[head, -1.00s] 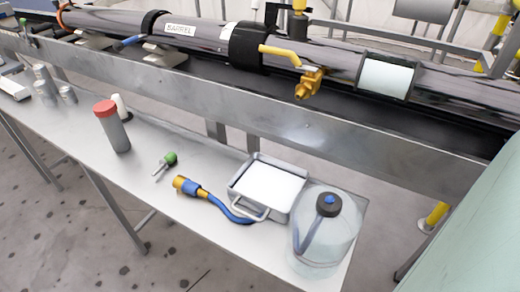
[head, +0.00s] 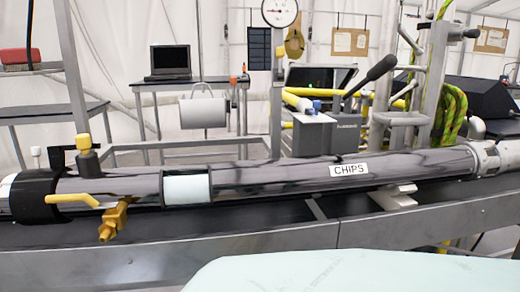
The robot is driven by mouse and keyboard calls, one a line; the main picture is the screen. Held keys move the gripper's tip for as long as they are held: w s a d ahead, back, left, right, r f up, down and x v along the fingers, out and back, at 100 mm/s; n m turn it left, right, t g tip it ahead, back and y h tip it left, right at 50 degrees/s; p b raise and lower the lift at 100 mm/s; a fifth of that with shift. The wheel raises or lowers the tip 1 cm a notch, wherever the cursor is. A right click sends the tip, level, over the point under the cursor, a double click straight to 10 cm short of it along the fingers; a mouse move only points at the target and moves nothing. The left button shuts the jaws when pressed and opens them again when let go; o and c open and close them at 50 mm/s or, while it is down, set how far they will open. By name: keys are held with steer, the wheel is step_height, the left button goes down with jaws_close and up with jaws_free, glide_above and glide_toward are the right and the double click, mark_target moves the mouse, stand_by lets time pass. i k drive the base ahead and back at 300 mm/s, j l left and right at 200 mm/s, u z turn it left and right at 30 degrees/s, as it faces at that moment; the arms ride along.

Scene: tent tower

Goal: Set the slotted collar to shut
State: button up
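A long dark glossy tube (head: 270,180) lies across the head view, labelled CHIPS (head: 349,170). At its right end sits a silver metal collar (head: 488,158), partly cut off by the picture edge. It may be the slotted collar, but its slots and setting are too small to tell. Toward the left of the tube are a black band (head: 35,196) and a sleeve with a pale window (head: 187,188). My gripper is not in view.
A yellow lever and brass valve (head: 113,221) stick out at the tube's front. A grey box with a black-handled lever (head: 328,130) stands behind the tube. A steel rail (head: 270,245) runs along the front. A gauge (head: 280,12) stands behind.

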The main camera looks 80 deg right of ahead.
mark_target(502, 161)
steer(key=k+j+z, duration=0.1)
steer(key=z, duration=0.4)
steer(key=k+z, duration=0.1)
steer(key=z, duration=0.35)
steer(key=k+z, duration=0.1)
steer(key=z, duration=0.4)
steer(key=k+z, duration=0.1)
steer(key=z, duration=0.4)
steer(key=k+z, duration=0.1)
steer(key=z, duration=0.4)
steer(key=i+j+z, duration=0.15)
steer(key=z, duration=0.25)
steer(key=i+j+z, duration=0.1)
steer(key=z, duration=0.3)
steer(key=j+z, duration=0.3)
steer(key=z, duration=0.15)
steer(key=i+l+u, duration=0.1)
steer(key=l, duration=0.25)
steer(key=i+l+u, duration=0.15)
steer(key=l, duration=0.2)
